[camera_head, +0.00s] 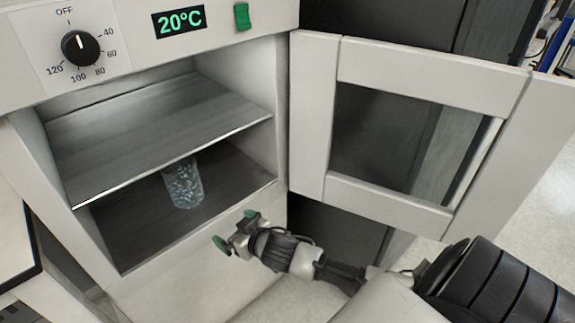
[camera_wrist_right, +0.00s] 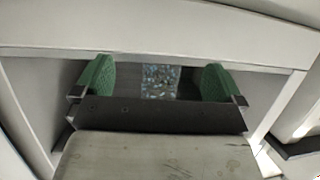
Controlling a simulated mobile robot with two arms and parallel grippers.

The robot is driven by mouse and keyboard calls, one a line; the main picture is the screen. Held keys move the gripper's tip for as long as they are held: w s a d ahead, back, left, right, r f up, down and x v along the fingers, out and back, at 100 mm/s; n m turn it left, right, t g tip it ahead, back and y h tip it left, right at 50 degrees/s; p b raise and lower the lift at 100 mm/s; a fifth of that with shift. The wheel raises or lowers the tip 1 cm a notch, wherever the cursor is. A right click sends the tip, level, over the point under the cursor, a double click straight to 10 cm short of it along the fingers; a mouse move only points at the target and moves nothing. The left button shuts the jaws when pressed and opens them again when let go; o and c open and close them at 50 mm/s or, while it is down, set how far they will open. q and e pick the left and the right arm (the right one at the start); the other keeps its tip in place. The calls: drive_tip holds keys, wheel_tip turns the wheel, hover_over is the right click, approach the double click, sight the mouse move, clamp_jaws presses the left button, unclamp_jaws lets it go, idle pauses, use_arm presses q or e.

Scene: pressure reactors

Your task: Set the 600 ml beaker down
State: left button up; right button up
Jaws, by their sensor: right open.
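The beaker (camera_head: 183,184) is clear glass with whitish-blue contents. It stands upright on the floor of the oven's lower compartment (camera_head: 235,180), beneath the shelf, which hides its upper part. My right gripper (camera_head: 235,232) is open and empty, in front of the compartment's front edge and apart from the beaker. In the right wrist view the beaker (camera_wrist_right: 160,82) shows between the two green fingertips (camera_wrist_right: 158,82), farther in. My left gripper is not in view.
The oven door (camera_head: 410,125) stands open to the right, close to my right arm. A metal shelf (camera_head: 150,115) lies above the beaker. The control panel has a dial (camera_head: 80,47) and a display (camera_head: 180,21) reading 20°C. The compartment floor around the beaker is clear.

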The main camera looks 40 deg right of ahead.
drive_tip(key=s+a+f+g+h, duration=0.1)
drive_tip(key=s+a+f+g, duration=0.1)
drive_tip(key=s+f+g, duration=0.3)
drive_tip(key=s+a+f+g, duration=0.2)
drive_tip(key=s+f+g, duration=0.4)
drive_tip(key=s+f, duration=0.6)
drive_tip(key=s, duration=0.9)
drive_tip(key=shift+f+h, duration=0.4)
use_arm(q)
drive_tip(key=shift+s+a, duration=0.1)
use_arm(e)
drive_tip(key=shift+w, duration=0.1)
